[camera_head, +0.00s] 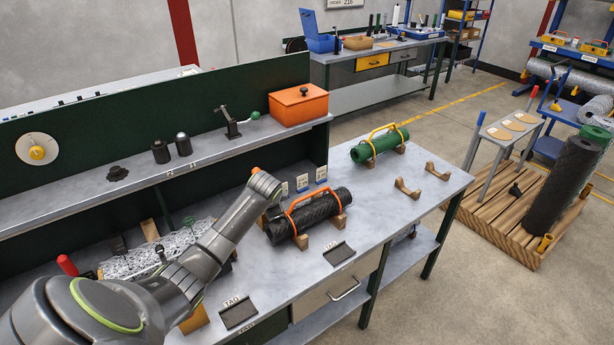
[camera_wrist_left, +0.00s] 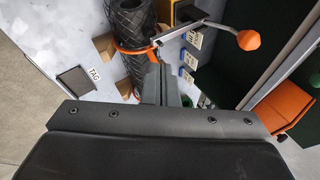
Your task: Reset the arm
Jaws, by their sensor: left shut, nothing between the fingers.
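My left arm (camera_head: 220,240) reaches in from the lower left over the bench, with its wrist beside a black mesh roll. The left gripper (camera_wrist_left: 160,78) is shut and empty in the left wrist view; its fingers show near the roll's orange band. The black mesh roll (camera_head: 322,212) lies on wooden cradles, with an orange handle band (camera_head: 301,196) around it. It also shows in the left wrist view (camera_wrist_left: 127,32). A lever with an orange knob (camera_wrist_left: 248,40) stands close beyond the fingers. I cannot tell whether they touch it. My right gripper is not in view.
A green roll (camera_head: 378,146) and empty wooden cradles (camera_head: 408,188) are at the bench's right. Tag plates (camera_head: 238,313) lie along the front. A shelf (camera_head: 60,200) with an orange box (camera_head: 298,104) runs behind. A wire pile (camera_head: 150,255) is at left.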

